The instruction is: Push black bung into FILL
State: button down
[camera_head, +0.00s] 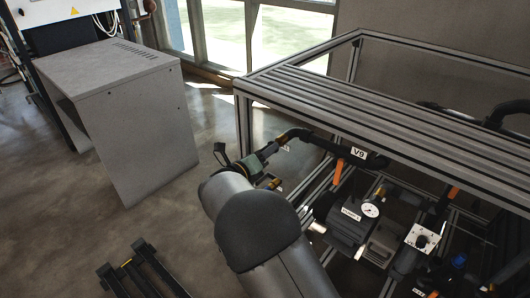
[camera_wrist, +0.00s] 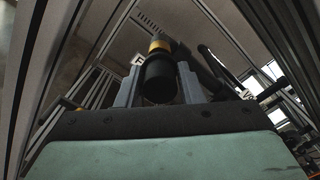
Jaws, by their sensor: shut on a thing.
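In the wrist view my gripper (camera_wrist: 160,70) has its two grey fingers closed on the sides of the black bung (camera_wrist: 159,88), a dark round cylinder between them. A brass-yellow ring (camera_wrist: 158,46) shows just beyond the bung, in line with it, on a dark pipe end. I cannot tell whether the bung is seated in it or only in front of it. A white label starting with F (camera_wrist: 138,59), partly hidden by the finger, sits left of the ring. In the head view my gripper (camera_head: 264,158) is beside the black pipe (camera_head: 295,134) at the frame's left end; the bung is not clear there.
A grey aluminium frame (camera_head: 390,110) stands over the pipework. An orange valve handle (camera_head: 338,173) hangs below the V9 label (camera_head: 358,153). A pump (camera_head: 350,220) and gauge (camera_head: 371,210) lie right. A grey cabinet (camera_head: 140,130) stands left, with clear floor between.

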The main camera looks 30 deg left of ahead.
jog(key=shift+w+d+p, duration=0.1)
jog(key=shift+w+p, duration=0.25)
jog(key=shift+w, duration=0.65)
jog(key=c, duration=0.9)
grip_release()
jog(key=s+p, duration=0.2)
jog(key=s, duration=0.5)
jog(key=shift+a, duration=0.4)
